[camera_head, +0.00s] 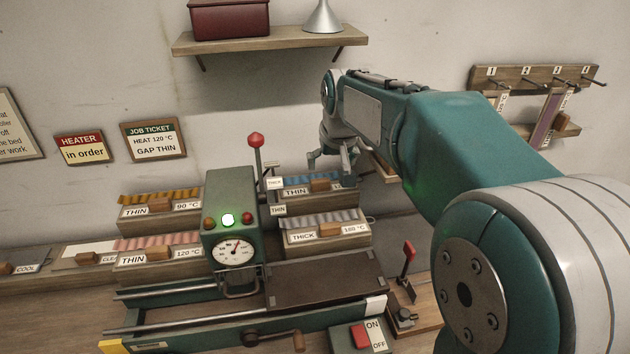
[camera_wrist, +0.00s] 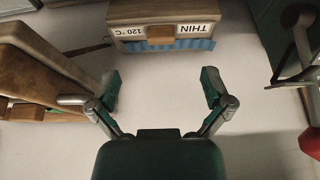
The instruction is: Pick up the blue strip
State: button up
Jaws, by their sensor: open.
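The blue strip (camera_head: 292,181) is wavy and lies along the back of a labelled THIN box (camera_head: 349,194), behind the green machine. In the wrist view the strip (camera_wrist: 200,44) shows as a blue edge of the box (camera_wrist: 130,14), whose label reads THIN 120 °C upside down. A brown block (camera_wrist: 160,41) sits at the middle of the box. My gripper (camera_head: 331,164) is above the box and strip, fingers apart. In the wrist view my gripper (camera_wrist: 161,86) is empty, with the strip beyond its fingertips and not touching them.
The green machine (camera_head: 218,188) with a gauge and an upright red-knobbed lever (camera_head: 256,150) stands left of the box. A THICK box (camera_head: 350,237) with a grey strip is in front. Boxes with orange (camera_head: 187,194) and pink strips (camera_head: 185,240) are left. A shelf (camera_head: 280,41) hangs above.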

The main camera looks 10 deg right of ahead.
send_near(319, 179)
jog(key=x, duration=0.5)
jog(key=shift+a+f, duration=0.15)
jog(key=shift+f, duration=0.1)
jog(key=x, duration=0.5)
jog(key=shift+w+d, duration=0.15)
jog(key=shift+d, duration=0.1)
jog(key=c, duration=1.1)
